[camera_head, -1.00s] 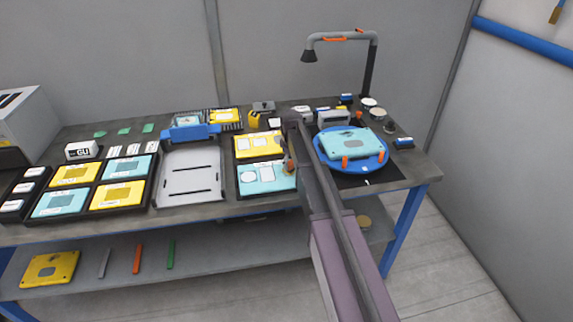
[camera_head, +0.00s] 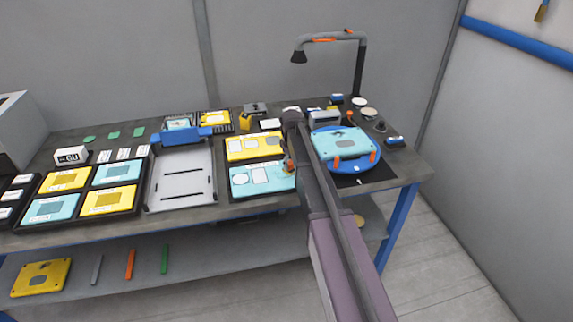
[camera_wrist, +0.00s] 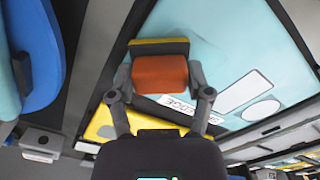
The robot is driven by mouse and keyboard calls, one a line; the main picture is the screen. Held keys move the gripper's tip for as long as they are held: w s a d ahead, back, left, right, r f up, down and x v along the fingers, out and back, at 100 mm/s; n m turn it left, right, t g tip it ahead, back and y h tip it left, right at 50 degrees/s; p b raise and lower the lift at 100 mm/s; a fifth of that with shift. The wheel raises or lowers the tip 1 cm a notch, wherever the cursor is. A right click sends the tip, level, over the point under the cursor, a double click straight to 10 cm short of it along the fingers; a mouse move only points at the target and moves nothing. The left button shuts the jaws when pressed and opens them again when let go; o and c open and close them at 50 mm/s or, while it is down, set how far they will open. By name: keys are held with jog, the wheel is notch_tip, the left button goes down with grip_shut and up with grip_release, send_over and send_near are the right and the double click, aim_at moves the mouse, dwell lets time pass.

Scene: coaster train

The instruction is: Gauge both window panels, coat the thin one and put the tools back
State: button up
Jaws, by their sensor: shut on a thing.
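My gripper (camera_wrist: 160,95) is shut on an orange block-like tool with a yellow and dark plate at its end (camera_wrist: 160,75). In the head view, my gripper (camera_head: 289,166) is over the right end of a flat teal board with pale outlines (camera_head: 262,190). In the wrist view the tool hides part of a teal surface with a label reading "EDGE"; contact cannot be told. A yellow board (camera_head: 240,157) lies behind the teal board. A teal panel (camera_head: 340,141) lies on the blue turntable (camera_head: 345,163) at right, with orange clamps at its front.
A grey slotted tray (camera_head: 181,190) and a black tray with yellow and teal panels (camera_head: 84,190) lie to the left. A blue holder (camera_head: 182,136) stands behind the grey tray. A lamp (camera_head: 362,75) rises at back right. Small jars and blocks crowd behind the turntable.

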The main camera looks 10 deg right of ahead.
aim_at(274, 173)
jog(key=shift+d, duration=0.6)
jog(key=shift+a, duration=0.15)
dwell(0.3)
jog(key=shift+a, duration=1.75)
jog(key=shift+a, duration=1.85)
